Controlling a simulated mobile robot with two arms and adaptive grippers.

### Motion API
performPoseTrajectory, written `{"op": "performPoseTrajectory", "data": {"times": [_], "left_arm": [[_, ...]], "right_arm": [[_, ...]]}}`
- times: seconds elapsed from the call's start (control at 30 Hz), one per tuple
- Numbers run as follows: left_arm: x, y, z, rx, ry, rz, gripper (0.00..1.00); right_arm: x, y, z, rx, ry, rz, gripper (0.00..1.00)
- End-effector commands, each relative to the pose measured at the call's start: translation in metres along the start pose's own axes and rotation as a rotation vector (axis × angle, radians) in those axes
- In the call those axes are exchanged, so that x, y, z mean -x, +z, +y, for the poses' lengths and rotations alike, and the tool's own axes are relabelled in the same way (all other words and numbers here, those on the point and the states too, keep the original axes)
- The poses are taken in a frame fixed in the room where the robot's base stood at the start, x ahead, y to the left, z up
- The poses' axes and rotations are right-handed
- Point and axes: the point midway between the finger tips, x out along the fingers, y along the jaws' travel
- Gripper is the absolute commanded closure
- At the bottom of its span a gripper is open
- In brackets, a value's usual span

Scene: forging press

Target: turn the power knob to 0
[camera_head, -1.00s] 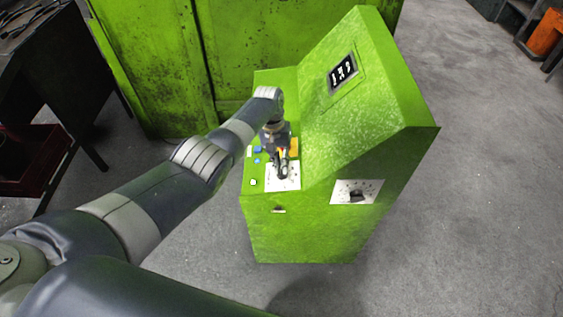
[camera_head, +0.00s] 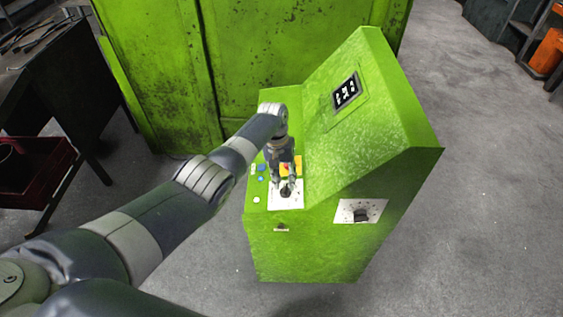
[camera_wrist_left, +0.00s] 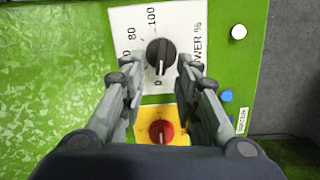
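The black power knob (camera_wrist_left: 160,53) sits on a white plate (camera_wrist_left: 120,18) marked "POWER %" with a scale up to 100. In the wrist view its white pointer line points down, toward the printed 0. In the head view the knob (camera_head: 286,193) shows on its plate (camera_head: 276,204) on top of the green console. My left gripper (camera_wrist_left: 159,66) is open, with one fingertip on each side of the knob and gaps visible between them and it. In the head view my left gripper (camera_head: 284,182) is over the plate, just above the knob. My right gripper is not in view.
A red knob on a yellow plate (camera_wrist_left: 160,131) lies beside the power plate. Blue buttons (camera_wrist_left: 227,96) and a white button (camera_wrist_left: 238,32) are near. The green console (camera_head: 310,250) has a sloped display panel (camera_head: 346,91) and a side plate with a black switch (camera_head: 361,215).

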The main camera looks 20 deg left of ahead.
Motion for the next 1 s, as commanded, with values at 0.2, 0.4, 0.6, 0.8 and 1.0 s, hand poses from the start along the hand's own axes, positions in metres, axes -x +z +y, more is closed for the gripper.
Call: {"op": "performPoseTrajectory", "data": {"times": [0.2,0.4,0.6,0.8,1.0], "left_arm": [[0.032,-0.001,-0.001,0.000,0.000,0.006,0.71],[0.075,-0.001,-0.001,0.001,0.000,0.006,0.71],[0.103,-0.001,-0.001,0.001,-0.001,0.003,0.71],[0.112,0.000,-0.001,0.002,-0.001,0.002,0.71],[0.112,0.000,-0.001,0.002,-0.001,0.002,0.71]], "right_arm": [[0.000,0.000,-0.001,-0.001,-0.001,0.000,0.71],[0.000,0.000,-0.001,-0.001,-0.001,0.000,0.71],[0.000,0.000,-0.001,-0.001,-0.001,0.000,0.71],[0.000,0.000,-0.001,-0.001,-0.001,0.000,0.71],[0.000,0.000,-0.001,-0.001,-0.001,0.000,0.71]]}}
